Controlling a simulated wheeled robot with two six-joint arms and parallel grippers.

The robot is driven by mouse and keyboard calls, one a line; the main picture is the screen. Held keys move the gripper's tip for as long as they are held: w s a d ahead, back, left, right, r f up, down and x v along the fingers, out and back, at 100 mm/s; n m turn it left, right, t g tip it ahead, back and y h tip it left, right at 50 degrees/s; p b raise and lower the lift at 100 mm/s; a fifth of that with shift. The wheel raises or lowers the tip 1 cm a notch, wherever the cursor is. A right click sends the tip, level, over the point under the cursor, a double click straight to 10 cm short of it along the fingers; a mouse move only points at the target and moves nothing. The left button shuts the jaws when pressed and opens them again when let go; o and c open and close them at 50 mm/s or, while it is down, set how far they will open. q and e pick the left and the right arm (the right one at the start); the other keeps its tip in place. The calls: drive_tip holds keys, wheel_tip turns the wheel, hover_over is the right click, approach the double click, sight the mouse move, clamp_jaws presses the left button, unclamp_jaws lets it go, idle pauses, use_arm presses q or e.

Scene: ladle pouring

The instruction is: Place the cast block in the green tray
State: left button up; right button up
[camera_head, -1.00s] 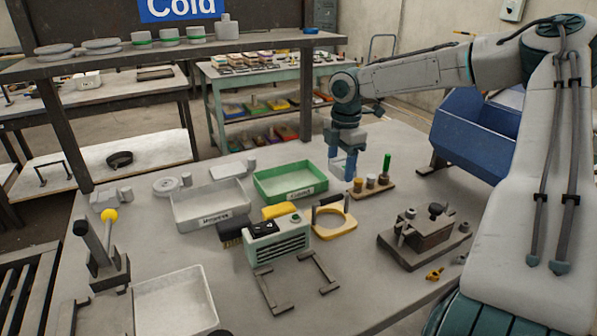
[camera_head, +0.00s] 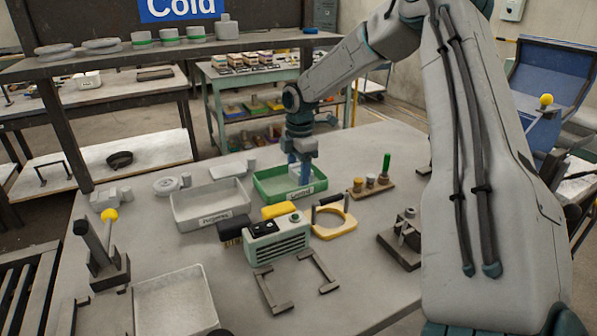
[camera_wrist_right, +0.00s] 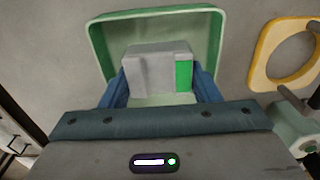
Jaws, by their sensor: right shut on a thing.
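The cast block (camera_wrist_right: 148,68), grey with a green patch on one face, sits between the two blue fingers of my right gripper (camera_wrist_right: 160,88) in the wrist view. My right gripper (camera_head: 300,178) is shut on it, pointing down over the right part of the green tray (camera_head: 266,190) in the head view. The block is partly hidden by the fingers there. The wrist view shows the green tray (camera_wrist_right: 98,45) behind and around the block. I cannot tell whether the block touches the tray floor. My left gripper is not in view.
A grey tray (camera_head: 185,220) stands left of the green one. A wooden stand with small cylinders (camera_head: 371,187) is to the right. A yellow ring with a handle (camera_head: 335,222) and a green-grey device (camera_head: 277,240) stand in front. A shelf (camera_head: 170,52) spans the back left.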

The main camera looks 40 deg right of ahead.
drive_tip(key=shift+w+f, duration=0.1)
drive_tip(key=shift+f, duration=0.35)
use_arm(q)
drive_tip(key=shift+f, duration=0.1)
use_arm(e)
drive_tip(key=o, duration=1.1)
drive_tip(key=shift+f, duration=0.1)
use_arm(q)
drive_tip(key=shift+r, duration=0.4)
use_arm(e)
drive_tip(key=shift+o, duration=0.2)
